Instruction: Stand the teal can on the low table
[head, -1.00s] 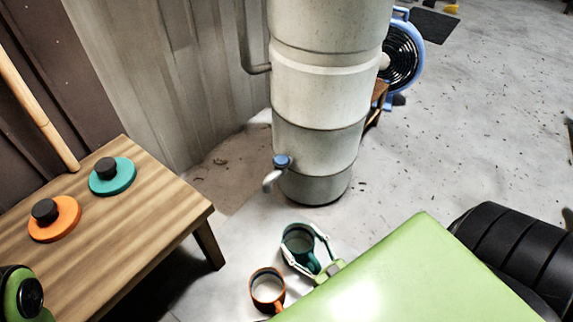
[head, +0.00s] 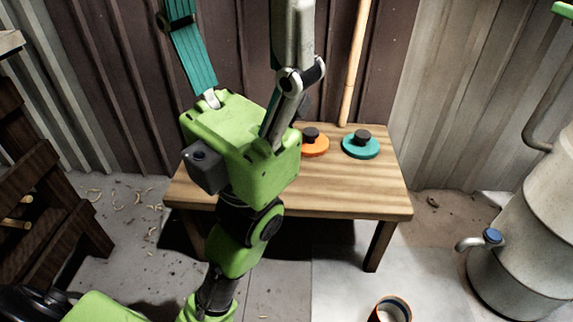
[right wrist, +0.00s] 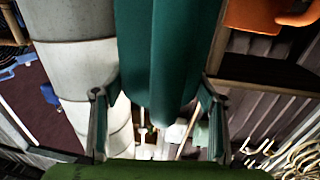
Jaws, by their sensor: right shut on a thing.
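The teal can (right wrist: 160,45) fills the upper middle of the right wrist view, between the fingers of my right gripper (right wrist: 155,90), which is shut on it. Neither shows in the head view. The low table (head: 380,190) is wooden and stands against the brown wall in the head view. My left gripper (head: 235,25) is raised in front of the table's left part, its fingers wide apart and empty, their tips near the top edge. My left arm hides part of the tabletop.
An orange disc (head: 316,149) and a teal disc (head: 360,150), both with black knobs, lie at the table's back; the right front is bare. An orange mug (head: 391,312) stands on the floor. A grey barrel (head: 525,240) with a tap is at right, a dark wooden rack (head: 40,190) at left.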

